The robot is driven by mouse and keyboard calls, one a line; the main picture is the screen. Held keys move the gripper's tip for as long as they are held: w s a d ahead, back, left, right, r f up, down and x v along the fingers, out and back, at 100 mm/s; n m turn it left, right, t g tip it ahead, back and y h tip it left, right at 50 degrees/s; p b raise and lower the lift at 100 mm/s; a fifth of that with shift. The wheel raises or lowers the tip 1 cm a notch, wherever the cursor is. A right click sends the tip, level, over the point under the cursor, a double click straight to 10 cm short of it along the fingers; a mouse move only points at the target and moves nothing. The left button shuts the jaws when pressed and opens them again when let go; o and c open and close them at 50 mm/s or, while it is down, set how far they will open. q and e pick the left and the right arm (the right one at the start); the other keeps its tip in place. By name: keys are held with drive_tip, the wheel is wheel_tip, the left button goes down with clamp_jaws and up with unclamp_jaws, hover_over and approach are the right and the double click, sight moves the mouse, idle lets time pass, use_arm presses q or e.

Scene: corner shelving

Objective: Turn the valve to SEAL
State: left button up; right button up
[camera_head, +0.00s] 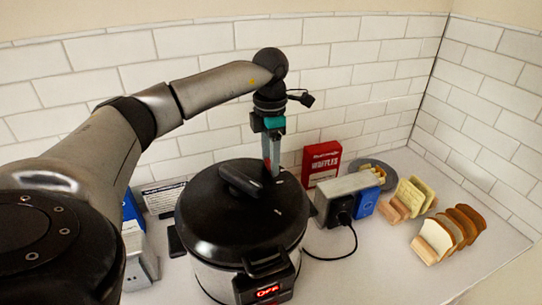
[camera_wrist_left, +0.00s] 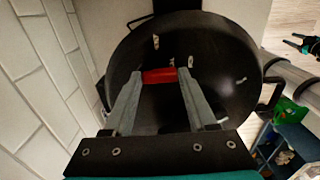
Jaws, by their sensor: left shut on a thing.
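The black pressure cooker (camera_head: 240,215) stands on the counter with its lid on; the lid (camera_wrist_left: 215,60) fills much of the left wrist view. The small red valve (camera_wrist_left: 160,76) sits on the lid, near the back in the head view, where the fingers mostly hide it. My left gripper (camera_head: 271,170) points down at the lid from above. Its two fingertips (camera_wrist_left: 162,78) are shut on the valve, one at each end. Small white marks (camera_wrist_left: 156,42) on the lid are too small to read. What looks like my right gripper (camera_wrist_left: 305,43) shows at the right edge, small and unclear.
The lid's black handle (camera_head: 240,180) lies just left of my fingers. A toaster (camera_head: 345,190) with a cord, a blue box (camera_head: 366,203) and a red waffle box (camera_head: 321,163) stand to the right. Bread slices (camera_head: 436,236) stand further right. The tiled wall (camera_head: 180,40) is close behind.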

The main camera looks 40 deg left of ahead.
use_arm(q)
drive_tip(key=shift+s+f, duration=0.1)
drive_tip(key=shift+f, duration=0.05)
idle(0.3)
drive_tip(key=o, duration=1.3)
drive_tip(key=shift+d, duration=0.1)
drive_tip(key=shift+o, duration=0.3)
wheel_tip(320, 180, up, 15)
drive_tip(key=p, duration=0.1)
